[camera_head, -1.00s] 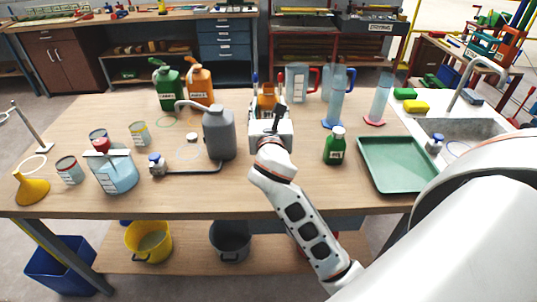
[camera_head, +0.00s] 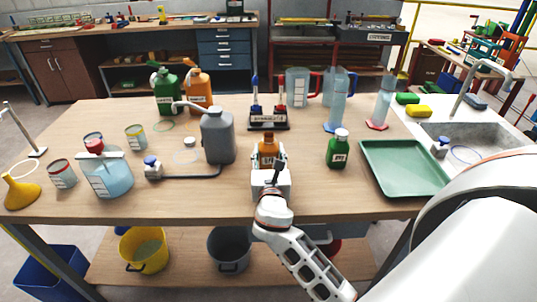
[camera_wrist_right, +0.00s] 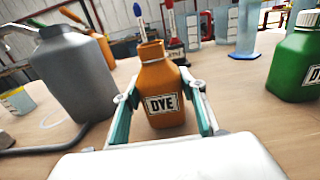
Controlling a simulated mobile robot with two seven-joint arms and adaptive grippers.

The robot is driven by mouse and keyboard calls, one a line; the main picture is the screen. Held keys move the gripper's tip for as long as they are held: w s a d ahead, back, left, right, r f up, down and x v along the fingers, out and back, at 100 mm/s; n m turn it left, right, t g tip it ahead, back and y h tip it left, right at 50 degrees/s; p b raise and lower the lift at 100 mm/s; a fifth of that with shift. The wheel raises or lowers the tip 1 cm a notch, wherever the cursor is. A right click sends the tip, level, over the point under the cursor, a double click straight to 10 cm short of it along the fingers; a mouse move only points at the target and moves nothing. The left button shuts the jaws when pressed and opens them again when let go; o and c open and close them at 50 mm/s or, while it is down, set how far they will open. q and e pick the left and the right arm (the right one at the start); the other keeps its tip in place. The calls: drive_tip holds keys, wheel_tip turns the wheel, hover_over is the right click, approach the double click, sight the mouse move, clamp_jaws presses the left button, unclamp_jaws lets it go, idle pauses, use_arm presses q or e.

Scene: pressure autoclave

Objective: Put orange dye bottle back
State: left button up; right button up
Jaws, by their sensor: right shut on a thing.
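The orange dye bottle (camera_head: 268,148) is between the fingers of my right gripper (camera_head: 270,164). In the right wrist view, the bottle (camera_wrist_right: 163,92) is upright with a "DYE" label facing me, and the right gripper (camera_wrist_right: 163,118) has a teal-padded finger on each side of it. I cannot tell whether its base touches the table. A green dye bottle (camera_head: 338,150) with a white cap stands to the right; it also shows in the wrist view (camera_wrist_right: 297,62). My left gripper is not in view.
A dark rack (camera_head: 268,121) with blue and red-topped items stands behind the orange bottle. A grey jug (camera_head: 217,137) stands to the left. A green tray (camera_head: 404,167) lies to the right.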

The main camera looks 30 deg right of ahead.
drive_tip(key=shift+f, duration=0.1)
drive_tip(key=o, duration=1.4)
drive_tip(key=shift+s+a, duration=0.1)
drive_tip(key=shift+s, duration=0.1)
drive_tip(key=v, duration=1.1)
drive_tip(key=shift+s+a, duration=0.15)
drive_tip(key=shift+s, duration=0.15)
